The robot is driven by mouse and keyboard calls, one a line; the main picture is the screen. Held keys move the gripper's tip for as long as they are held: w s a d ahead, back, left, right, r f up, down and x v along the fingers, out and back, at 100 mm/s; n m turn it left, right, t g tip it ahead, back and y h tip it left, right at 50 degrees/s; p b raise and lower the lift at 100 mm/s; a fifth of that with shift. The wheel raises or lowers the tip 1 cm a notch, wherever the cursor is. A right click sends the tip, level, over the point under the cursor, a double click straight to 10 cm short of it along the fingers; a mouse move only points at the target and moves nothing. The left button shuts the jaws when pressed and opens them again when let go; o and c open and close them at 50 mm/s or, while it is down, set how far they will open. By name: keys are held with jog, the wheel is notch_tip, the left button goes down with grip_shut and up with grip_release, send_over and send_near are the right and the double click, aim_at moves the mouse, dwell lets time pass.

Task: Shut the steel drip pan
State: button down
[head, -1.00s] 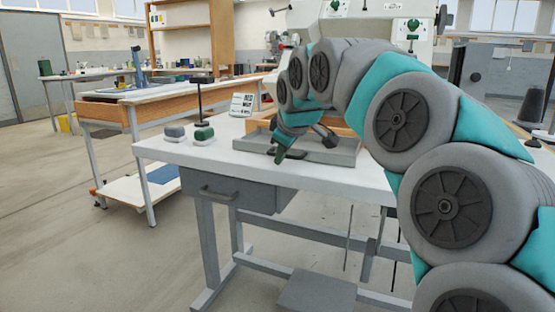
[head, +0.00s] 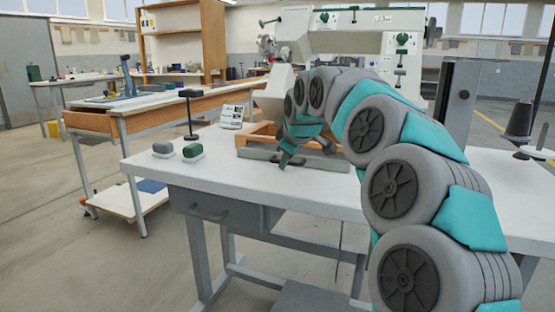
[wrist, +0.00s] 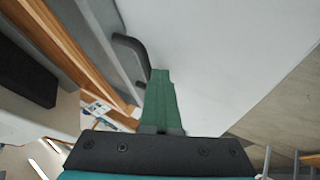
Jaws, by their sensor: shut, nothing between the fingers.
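The steel drip pan (head: 322,163) is a low grey tray on the white table, at the base of the press. Its long front face shows beyond my arm, and little of its inside shows. In the wrist view the pan's grey front (wrist: 88,42) carries a black bar handle (wrist: 131,52). My gripper (head: 286,161) is in front of the pan, pointing down. In the wrist view its green fingers (wrist: 160,102) are together and empty, just right of the handle. I cannot tell whether they touch it.
A grey drawer (head: 225,212) hangs under the tabletop. The table front is clear.

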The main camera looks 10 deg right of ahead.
jog(key=w+d+p, duration=0.1)
jog(key=w, duration=0.1)
jog(key=w+d+p, duration=0.1)
jog(key=w, duration=0.1)
jog(key=w+d+p, duration=0.1)
jog(key=w+d, duration=0.1)
jog(key=shift+d, duration=0.25)
jog(key=shift+w+r, duration=0.1)
jog(key=shift+r, duration=0.05)
jog(key=shift+r, duration=0.1)
